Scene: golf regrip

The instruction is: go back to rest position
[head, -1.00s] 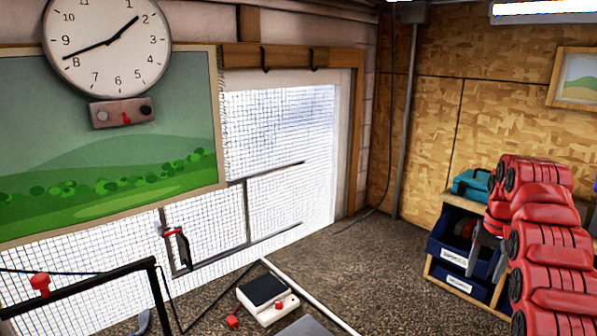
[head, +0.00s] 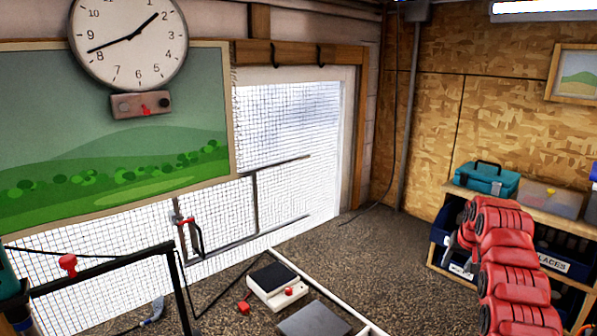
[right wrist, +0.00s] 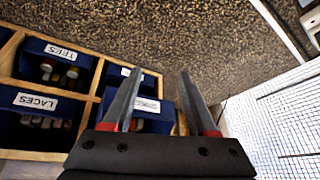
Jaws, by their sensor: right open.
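My right arm, red and segmented, reaches in from the lower right in the head view. Its gripper (head: 456,250) is at the arm's far end in front of the wooden shelf, partly hidden by the arm. In the right wrist view the gripper (right wrist: 159,72) has two grey fingers with red bases, spread apart with nothing between them. My left gripper is not in view.
A wooden shelf (head: 577,213) stands right with blue bins, including the LACES bin (right wrist: 38,108) and TEES bin (right wrist: 52,65). A teal case (head: 487,179) sits on top. A white scale-like device (head: 275,287) is lower middle. Open floor (head: 350,255) lies between.

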